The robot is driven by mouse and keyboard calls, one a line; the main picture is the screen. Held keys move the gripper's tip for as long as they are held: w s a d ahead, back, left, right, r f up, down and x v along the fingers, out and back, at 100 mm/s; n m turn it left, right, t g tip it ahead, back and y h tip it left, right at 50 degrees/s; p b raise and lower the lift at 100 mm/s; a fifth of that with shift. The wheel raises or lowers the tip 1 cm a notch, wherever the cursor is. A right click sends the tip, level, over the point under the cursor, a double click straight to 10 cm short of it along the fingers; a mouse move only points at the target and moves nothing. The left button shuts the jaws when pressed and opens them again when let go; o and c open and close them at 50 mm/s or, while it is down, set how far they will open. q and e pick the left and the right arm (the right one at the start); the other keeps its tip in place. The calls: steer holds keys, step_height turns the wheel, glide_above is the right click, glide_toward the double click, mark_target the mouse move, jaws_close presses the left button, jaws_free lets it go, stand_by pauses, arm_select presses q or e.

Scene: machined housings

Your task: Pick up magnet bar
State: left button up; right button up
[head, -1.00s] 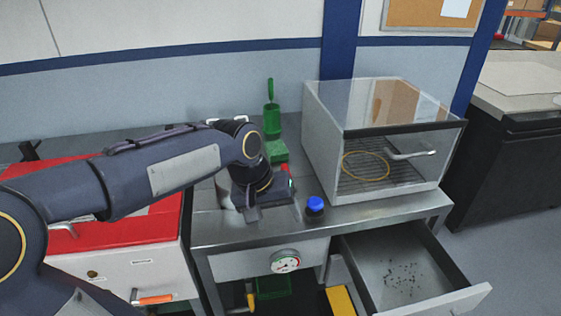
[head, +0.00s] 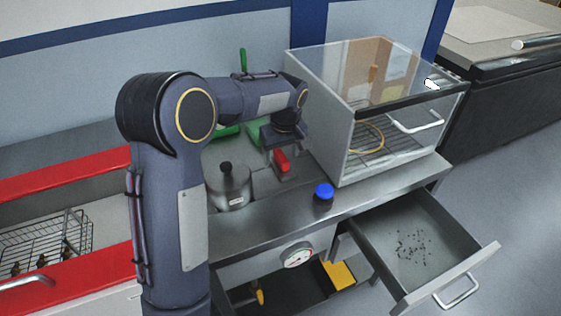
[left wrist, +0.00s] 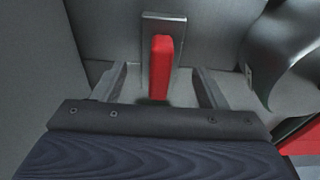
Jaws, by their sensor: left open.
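The magnet bar appears to be the red-handled piece (head: 281,161) on the steel bench, beside the clear-fronted cabinet. In the left wrist view its upright red handle (left wrist: 161,62) stands in front of a grey metal plate. My left gripper (head: 280,148) is over the bench, right at the red handle. In the left wrist view the left gripper (left wrist: 161,88) is open, with one finger on each side of the handle and visible gaps. The handle's lower end is partly hidden by the gripper body. My right gripper is not in view.
A lidded metal pot (head: 229,186) stands left of the red handle, and a blue-capped jar (head: 323,194) near the bench's front edge. The clear-fronted cabinet (head: 345,130) stands close on the right. An open drawer (head: 462,262) with dark bits juts out below.

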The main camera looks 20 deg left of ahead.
arm_select(q)
step_height(320, 180, down, 2)
steer(key=shift+w+f, duration=0.1)
steer(key=c, duration=1.2)
steer(key=shift+r, duration=0.2)
steer(key=shift+c, duration=0.2)
steer(key=shift+r, duration=0.3)
step_height(320, 180, up, 2)
steer(key=shift+r, duration=0.15)
steer(key=s+d+r+b, duration=0.1)
steer(key=s+d+r, duration=0.8)
steer(key=s+r, duration=0.1)
steer(key=shift+d+b, duration=0.4)
